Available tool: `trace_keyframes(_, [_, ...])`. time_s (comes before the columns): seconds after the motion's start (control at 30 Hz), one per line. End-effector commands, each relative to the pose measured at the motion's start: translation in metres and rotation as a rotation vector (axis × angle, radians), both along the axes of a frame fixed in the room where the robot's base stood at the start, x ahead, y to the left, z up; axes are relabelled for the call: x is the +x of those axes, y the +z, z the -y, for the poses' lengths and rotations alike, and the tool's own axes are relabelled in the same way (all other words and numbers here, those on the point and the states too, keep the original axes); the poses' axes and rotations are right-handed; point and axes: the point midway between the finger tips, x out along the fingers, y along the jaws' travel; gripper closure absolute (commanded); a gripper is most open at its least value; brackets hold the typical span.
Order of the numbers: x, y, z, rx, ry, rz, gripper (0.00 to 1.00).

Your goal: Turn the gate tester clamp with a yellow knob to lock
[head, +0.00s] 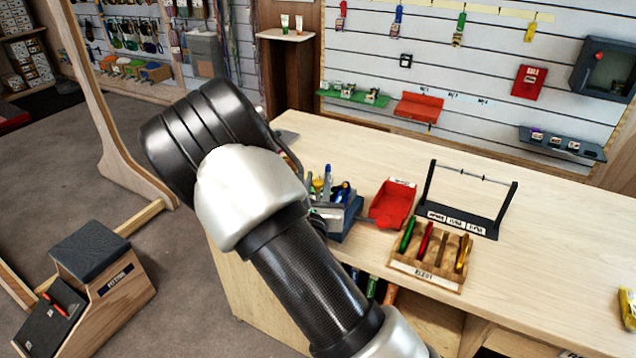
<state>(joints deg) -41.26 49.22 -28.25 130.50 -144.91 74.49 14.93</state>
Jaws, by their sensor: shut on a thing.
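My arm crosses the middle of the head view, and its silver and black links cover the left part of the counter. My gripper is hidden behind these links, so its jaws and anything between them cannot be seen. I cannot make out a gate tester clamp for certain. A small yellow top (317,186) shows just right of my arm, among upright tools at a grey-blue holder (340,222). It is too small and partly covered to tell whether it is the clamp's knob, or how it is turned.
On the wooden counter (560,235) stand a red tray (392,204), a wooden rack (425,268) with several coloured tools, and a black frame with a bar (465,217). A yellow item (628,308) lies at the right edge. The counter's right part is mostly clear.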

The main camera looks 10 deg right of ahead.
Motion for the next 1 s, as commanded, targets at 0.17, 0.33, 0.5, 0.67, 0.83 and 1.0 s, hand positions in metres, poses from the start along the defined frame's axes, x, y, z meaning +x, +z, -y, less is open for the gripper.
trace_keyframes(0.17, [0.0, 0.0, 0.001, -0.002, -0.001, -0.001, 1.0])
trace_keyframes(0.33, [0.0, 0.0, 0.0, -0.002, -0.001, -0.001, 0.62])
trace_keyframes(0.5, [0.0, 0.0, 0.0, -0.001, -0.001, 0.0, 0.59])
trace_keyframes(0.67, [-0.001, 0.0, 0.0, -0.001, 0.0, 0.0, 0.59])
trace_keyframes(0.83, [-0.018, -0.001, -0.006, 0.0, 0.002, -0.002, 0.59])
trace_keyframes(1.0, [-0.054, -0.002, -0.015, 0.0, 0.003, -0.003, 0.59])
